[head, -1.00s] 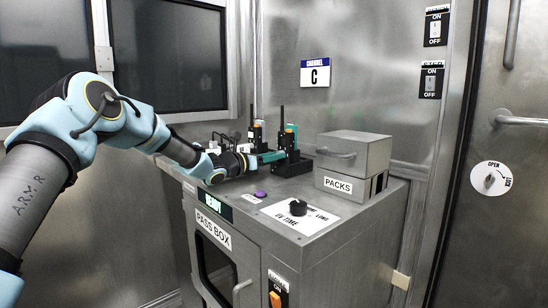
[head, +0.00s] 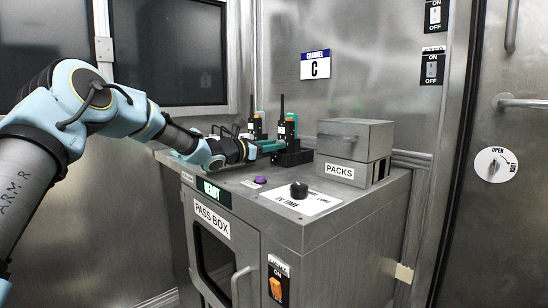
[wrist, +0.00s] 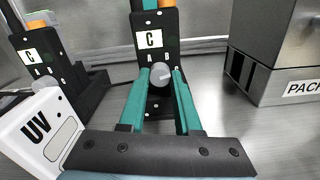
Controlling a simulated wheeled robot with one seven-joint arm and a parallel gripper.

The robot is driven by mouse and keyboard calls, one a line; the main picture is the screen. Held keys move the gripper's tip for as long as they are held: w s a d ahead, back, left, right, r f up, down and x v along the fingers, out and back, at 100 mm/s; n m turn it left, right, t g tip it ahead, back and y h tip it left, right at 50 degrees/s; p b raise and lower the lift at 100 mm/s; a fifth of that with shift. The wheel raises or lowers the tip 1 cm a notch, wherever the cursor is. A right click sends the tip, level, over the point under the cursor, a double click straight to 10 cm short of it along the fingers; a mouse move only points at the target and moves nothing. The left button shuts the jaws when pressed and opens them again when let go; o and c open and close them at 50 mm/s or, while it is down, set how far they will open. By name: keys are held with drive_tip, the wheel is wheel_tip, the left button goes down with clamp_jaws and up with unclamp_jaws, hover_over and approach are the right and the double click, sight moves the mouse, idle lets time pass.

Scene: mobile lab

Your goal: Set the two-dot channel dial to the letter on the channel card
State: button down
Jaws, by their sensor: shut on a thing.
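Two black radios with orange tops stand in dark holders on the cabinet. In the wrist view, the nearer radio (wrist: 168,42) has a white C plate and letters A and B near its round grey dial (wrist: 160,75). Small white dots show on it, but I cannot count them surely. My gripper (wrist: 161,80) has its teal fingers shut on this dial, one on each side. The dial's pointer is hard to read. My gripper also shows at the radio in the head view (head: 268,147).
The other radio (wrist: 33,48), with its own C plate and grey dial, stands close on the left. A white UV box (wrist: 40,130) is nearer. A steel PACKS box (head: 353,150) stands right. A black knob (head: 298,190) and purple button (head: 260,180) are on the cabinet top.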

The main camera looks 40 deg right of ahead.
drive_tip(key=m+b, duration=0.1)
drive_tip(key=b, duration=0.2)
drive_tip(key=shift+f+m, duration=0.25)
drive_tip(key=shift+m, duration=0.15)
drive_tip(key=shift+r+m+b, duration=0.15)
drive_tip(key=shift+m+b, duration=0.35)
drive_tip(key=shift+b, duration=0.15)
drive_tip(key=shift+r, duration=0.1)
drive_tip(key=c, duration=0.6)
unclamp_jaws()
drive_tip(key=a, duration=1)
drive_tip(key=shift+w+a, duration=0.3)
drive_tip(key=shift+a, duration=0.1)
